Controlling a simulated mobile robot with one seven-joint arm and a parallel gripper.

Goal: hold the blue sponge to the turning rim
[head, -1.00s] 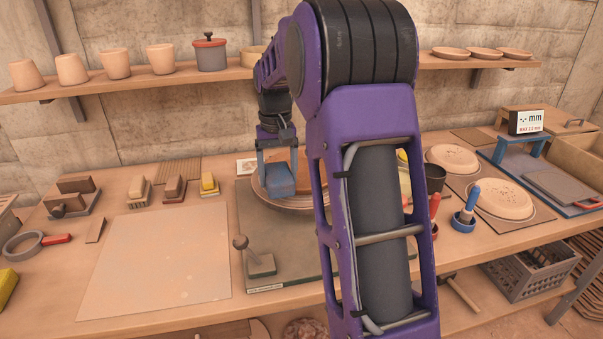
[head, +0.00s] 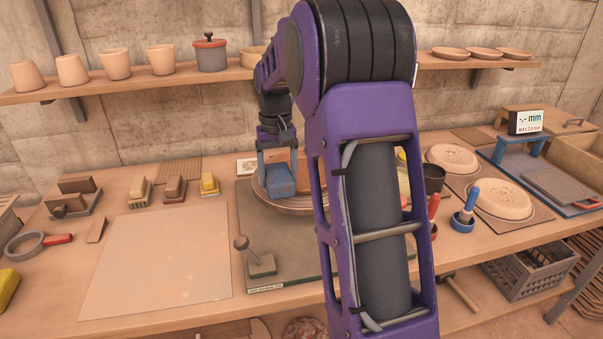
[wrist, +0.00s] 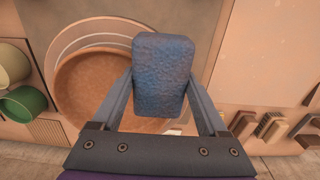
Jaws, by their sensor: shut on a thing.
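My gripper (head: 278,160) is shut on the blue sponge (head: 281,180), which hangs between the two fingers. In the wrist view the sponge (wrist: 161,75) fills the space between the fingers and covers the right part of the clay bowl (wrist: 95,85). The bowl stands on a round wheel head (head: 272,205), whose pale rings also show in the wrist view (wrist: 85,36). In the head view the sponge is over the left side of the wheel, and my arm hides most of the bowl. I cannot tell whether the sponge touches the rim.
A lever with a round knob (head: 242,244) stands in front of the wheel. Several brushes and blocks, including a yellow-topped one (head: 209,183), lie to the left. A blue-handled tool in a cup (head: 467,207) stands to the right. A pale board (head: 160,262) lies bare at front left.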

